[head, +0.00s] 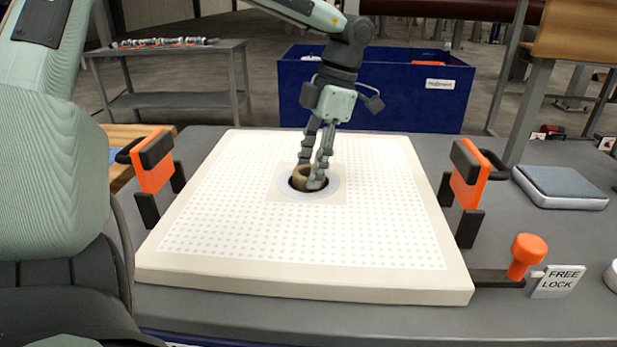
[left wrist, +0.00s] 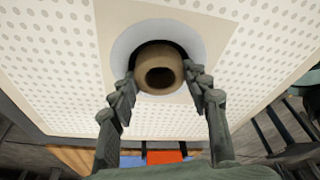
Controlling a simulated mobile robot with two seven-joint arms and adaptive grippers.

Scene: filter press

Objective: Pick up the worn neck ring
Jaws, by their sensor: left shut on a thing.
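The worn neck ring (head: 306,177) is a tan-brown ring in the round centre hole of a white perforated filter plate (head: 230,234). In the left wrist view the ring (left wrist: 159,77) shows its dark bore, with a pale grey collar (left wrist: 125,48) around the hole. My left gripper (head: 312,183) points down over the hole, shut on the ring with one finger on each side. The fingers (left wrist: 159,90) flank the ring in the left wrist view. The ring still sits at the hole; its lower part is hidden. My right gripper is not in view.
Orange clamps with black handles stand left (head: 153,162) and right (head: 468,177) of the plate. An orange knob (head: 527,252) and a FREE/LOCK sign (head: 558,281) are at the front right. A blue bin (head: 430,100) stands behind the table. A grey pad (head: 560,187) lies at right.

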